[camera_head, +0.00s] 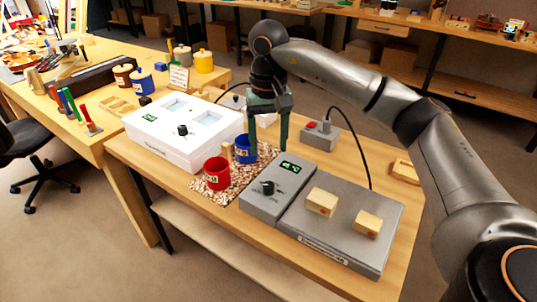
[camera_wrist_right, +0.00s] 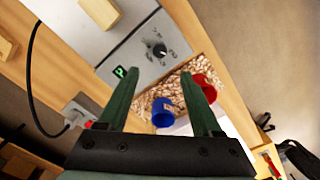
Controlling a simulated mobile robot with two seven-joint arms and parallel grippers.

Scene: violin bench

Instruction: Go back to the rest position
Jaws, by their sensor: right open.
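My right gripper (camera_head: 268,130) hangs fingers down above the bench, close to the blue cup (camera_head: 245,149) in the head view. Its two green fingers are apart and hold nothing; in the right wrist view they show spread (camera_wrist_right: 168,92). The blue cup stands on a speckled mat (camera_head: 232,187) beside a red cup (camera_head: 217,172). In the wrist view the blue cup (camera_wrist_right: 163,112) shows between the fingers, farther off, and the red cup (camera_wrist_right: 205,84) is partly behind one finger. My left gripper is not in view.
A grey hot plate (camera_head: 335,242) with a display and two wooden blocks (camera_head: 322,201) stands at the right of the bench. A white two-well unit (camera_head: 160,150) stands at the left. A grey box with a red button (camera_head: 319,135) and a black cable lie behind.

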